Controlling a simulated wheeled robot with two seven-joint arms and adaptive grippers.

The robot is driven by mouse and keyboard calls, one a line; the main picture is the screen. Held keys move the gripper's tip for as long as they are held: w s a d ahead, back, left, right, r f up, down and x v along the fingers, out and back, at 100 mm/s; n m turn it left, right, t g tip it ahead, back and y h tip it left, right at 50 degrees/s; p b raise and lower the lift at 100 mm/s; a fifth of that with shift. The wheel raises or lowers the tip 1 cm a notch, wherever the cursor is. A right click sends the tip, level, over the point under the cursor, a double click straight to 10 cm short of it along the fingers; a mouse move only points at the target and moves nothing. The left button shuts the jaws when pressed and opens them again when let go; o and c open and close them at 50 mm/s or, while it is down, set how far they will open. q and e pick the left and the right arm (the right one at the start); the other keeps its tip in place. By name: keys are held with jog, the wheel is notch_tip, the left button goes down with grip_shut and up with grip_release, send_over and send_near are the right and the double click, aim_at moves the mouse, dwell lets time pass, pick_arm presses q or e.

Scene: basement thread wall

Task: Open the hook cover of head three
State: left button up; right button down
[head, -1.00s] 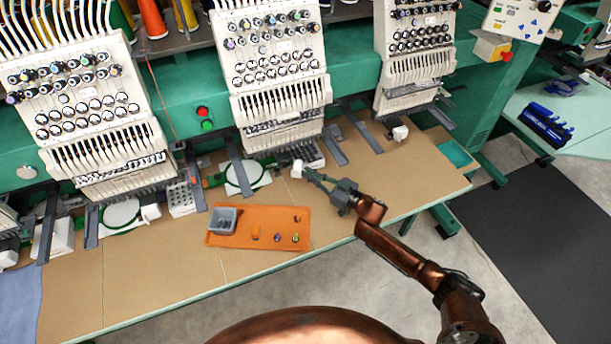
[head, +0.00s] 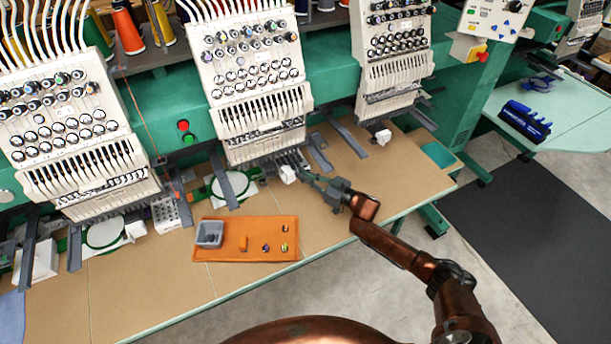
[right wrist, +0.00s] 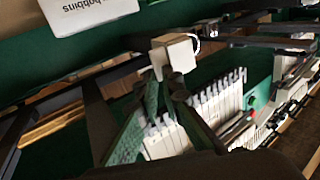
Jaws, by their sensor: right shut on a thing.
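A white block-like hook cover (head: 288,174) sits low under the middle of the three large embroidery heads (head: 250,70), at the back of the tan table. My right gripper (head: 304,175) reaches it from the right, with its fingertips at the cover. In the right wrist view the cover (right wrist: 174,56) is at the fingertips (right wrist: 164,80), and the gripper is shut on it. How far the cover is turned I cannot tell. Similar white covers stand under the left head (head: 135,231) and the right head (head: 383,137). My left gripper is not in view.
An orange mat (head: 225,253) with a grey bin (head: 209,234) and small parts lies in front. A green hoop (head: 230,187) is left of the cover. Grey arms (head: 320,152) stick out nearby. Bare table (head: 140,285) shows at the front left.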

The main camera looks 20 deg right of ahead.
jog(key=shift+s+a+r, duration=0.1)
jog(key=shift+a+r, duration=0.15)
jog(key=shift+a, duration=0.55)
jog(key=c, duration=2.3)
grip_release()
jog(key=shift+a, duration=0.1)
jog(key=shift+c, duration=0.2)
jog(key=shift+o, duration=0.9)
jog(key=shift+a, duration=0.2)
jog(key=shift+d+f, duration=0.15)
jog(key=shift+d, duration=0.3)
jog(key=v, duration=1.2)
jog(key=shift+d, duration=0.15)
